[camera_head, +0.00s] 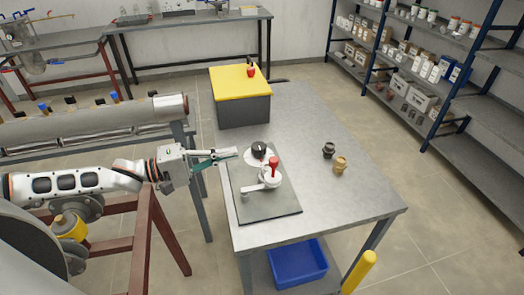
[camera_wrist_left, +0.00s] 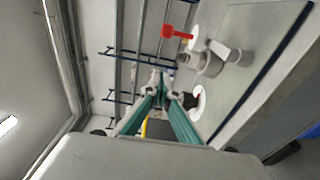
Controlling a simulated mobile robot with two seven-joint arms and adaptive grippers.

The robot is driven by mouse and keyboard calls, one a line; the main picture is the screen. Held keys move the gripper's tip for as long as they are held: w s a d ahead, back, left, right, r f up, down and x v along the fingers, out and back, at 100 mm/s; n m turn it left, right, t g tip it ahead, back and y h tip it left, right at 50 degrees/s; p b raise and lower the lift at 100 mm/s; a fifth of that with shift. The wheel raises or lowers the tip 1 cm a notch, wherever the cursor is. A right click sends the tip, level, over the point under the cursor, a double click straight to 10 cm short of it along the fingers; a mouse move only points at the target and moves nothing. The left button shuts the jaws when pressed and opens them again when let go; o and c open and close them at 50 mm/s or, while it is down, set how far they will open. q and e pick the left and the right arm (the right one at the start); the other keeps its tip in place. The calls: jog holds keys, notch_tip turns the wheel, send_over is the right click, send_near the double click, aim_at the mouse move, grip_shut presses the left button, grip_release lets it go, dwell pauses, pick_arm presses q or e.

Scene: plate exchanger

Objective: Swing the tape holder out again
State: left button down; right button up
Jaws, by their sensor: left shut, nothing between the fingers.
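A white and grey device with a red knob (camera_head: 273,162) stands on a dark mat (camera_head: 280,215) on the metal table. A light arm (camera_head: 253,188) sticks out from its base toward the front left. A white disc with a dark round piece (camera_head: 259,147) lies behind it. I cannot tell for sure which part is the tape holder. My left gripper (camera_head: 234,153) is shut and empty, its green fingers pointing right, just left of the disc. In the left wrist view the fingertips (camera_wrist_left: 162,90) are together, with the red knob (camera_wrist_left: 178,32) to the upper right. My right gripper is out of view.
A dark box with a yellow lid (camera_head: 240,80) stands at the table's back left. Two small fittings, one dark (camera_head: 328,150) and one brass (camera_head: 340,164), stand to the right. A blue bin (camera_head: 297,265) is below. The table's right front is clear.

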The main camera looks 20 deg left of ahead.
pick_arm(q)
jog(key=shift+d, duration=0.15)
jog(key=p+x, duration=0.1)
jog(key=x, duration=0.8)
jog(key=shift+w+d+r, duration=0.1)
jog(key=shift+w+d, duration=0.15)
jog(key=shift+s+d, duration=0.45)
jog(key=shift+s, duration=0.6)
jog(key=shift+s+d, duration=0.25)
jog(key=shift+s, duration=0.55)
jog(key=shift+a, duration=0.1)
